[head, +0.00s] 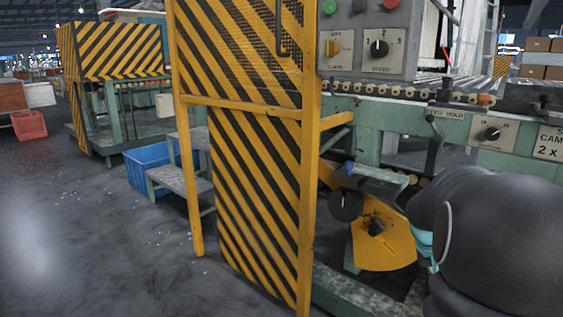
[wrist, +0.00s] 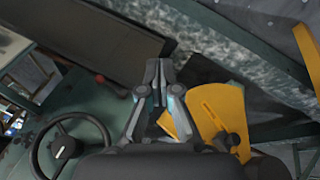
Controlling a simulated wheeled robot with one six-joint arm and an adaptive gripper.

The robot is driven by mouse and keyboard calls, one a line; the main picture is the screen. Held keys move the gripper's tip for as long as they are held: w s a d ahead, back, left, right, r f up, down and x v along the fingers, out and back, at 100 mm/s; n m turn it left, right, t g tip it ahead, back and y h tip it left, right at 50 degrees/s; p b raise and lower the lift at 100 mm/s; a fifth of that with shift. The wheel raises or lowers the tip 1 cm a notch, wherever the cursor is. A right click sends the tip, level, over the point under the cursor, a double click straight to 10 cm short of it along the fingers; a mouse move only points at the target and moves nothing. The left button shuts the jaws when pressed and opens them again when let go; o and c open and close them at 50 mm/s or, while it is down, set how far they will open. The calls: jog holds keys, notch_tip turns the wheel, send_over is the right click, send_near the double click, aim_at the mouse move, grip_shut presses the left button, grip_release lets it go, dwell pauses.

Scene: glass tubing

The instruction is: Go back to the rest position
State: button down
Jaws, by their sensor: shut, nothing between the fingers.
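My gripper (wrist: 155,92) shows in the middle of the wrist view. Its two grey fingers are together, with nothing between the tips. Just beyond and to its right is a yellow plate (wrist: 222,112) with a dark knob. In the head view, part of my dark arm fills the lower right, and the gripper's fingers do not show there. The yellow plate (head: 384,244) also shows there, low on the green machine (head: 485,160), left of my arm.
A yellow-and-black striped guard (head: 257,190) stands upright left of the machine. A control box (head: 365,45) with a dial is at the top. A blue bin (head: 148,170) and a step sit behind the guard. Open floor (head: 80,230) lies at the left. A black handwheel (wrist: 72,150) is left of my gripper.

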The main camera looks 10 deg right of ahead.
jog(key=s+a+r+n+t+y+p, duration=0.1)
jog(key=s+a+r, duration=0.3)
jog(key=a, duration=0.7)
jog(key=s+a+r+n+t+y+p, duration=0.2)
jog(key=s+a+r, duration=0.3)
jog(key=a, duration=0.6)
jog(key=s+a+r+n+t+y+p, duration=0.1)
jog(key=s+a+r, duration=0.4)
jog(key=a, duration=0.7)
jog(key=n+t+p, duration=0.1)
jog(key=p, duration=0.1)
jog(key=shift+s+n+y+p, duration=0.3)
jog(key=shift+n+y, duration=0.1)
